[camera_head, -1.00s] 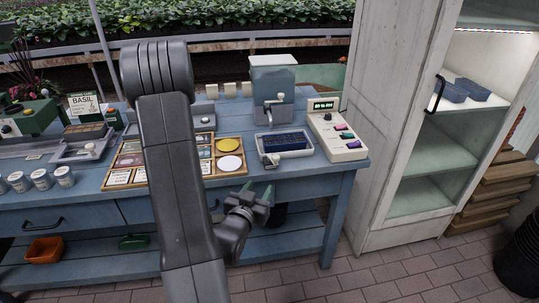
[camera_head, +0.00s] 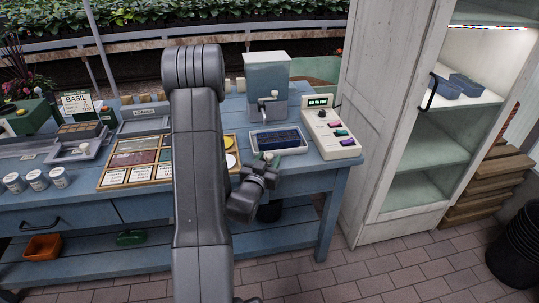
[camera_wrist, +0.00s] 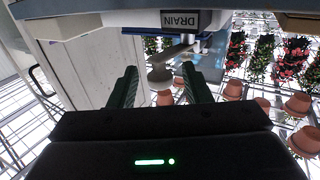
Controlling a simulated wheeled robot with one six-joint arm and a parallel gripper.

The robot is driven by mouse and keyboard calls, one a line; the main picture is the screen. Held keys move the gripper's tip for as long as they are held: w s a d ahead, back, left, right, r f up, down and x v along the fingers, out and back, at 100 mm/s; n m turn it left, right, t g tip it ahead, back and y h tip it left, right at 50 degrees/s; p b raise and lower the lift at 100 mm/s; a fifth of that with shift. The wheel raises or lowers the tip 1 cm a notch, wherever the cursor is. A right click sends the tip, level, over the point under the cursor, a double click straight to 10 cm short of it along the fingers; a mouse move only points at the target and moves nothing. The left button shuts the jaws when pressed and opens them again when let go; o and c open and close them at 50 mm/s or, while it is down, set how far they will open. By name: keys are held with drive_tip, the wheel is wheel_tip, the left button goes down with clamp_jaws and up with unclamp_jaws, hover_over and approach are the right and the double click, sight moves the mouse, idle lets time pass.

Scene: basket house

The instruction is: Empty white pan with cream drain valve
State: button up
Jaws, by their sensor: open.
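The white pan (camera_head: 301,149) sits on the blue bench, with a dark blue celled tray (camera_head: 277,140) in it. Its cream drain valve (camera_head: 269,155) is at the front left edge, partly hidden by my gripper (camera_head: 265,165). In the wrist view, a grey "DRAIN" label (camera_wrist: 180,19) is on the edge above, and the round cream valve knob (camera_wrist: 159,77) shows between my gripper's two dark green fingers (camera_wrist: 162,88). The fingers are apart, one on each side of the knob. I cannot tell whether either touches it.
A water dispenser (camera_head: 268,75) with a tap stands behind the pan. A cream control box (camera_head: 331,135) with coloured switches is to its right. A wooden sectioned tray (camera_head: 150,163) lies to the left. A white cabinet (camera_head: 385,110) stands right of the bench.

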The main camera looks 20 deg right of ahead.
drive_tip(key=shift+w+d, duration=0.45)
drive_tip(key=c, duration=0.9)
drive_tip(key=shift+c, duration=0.2)
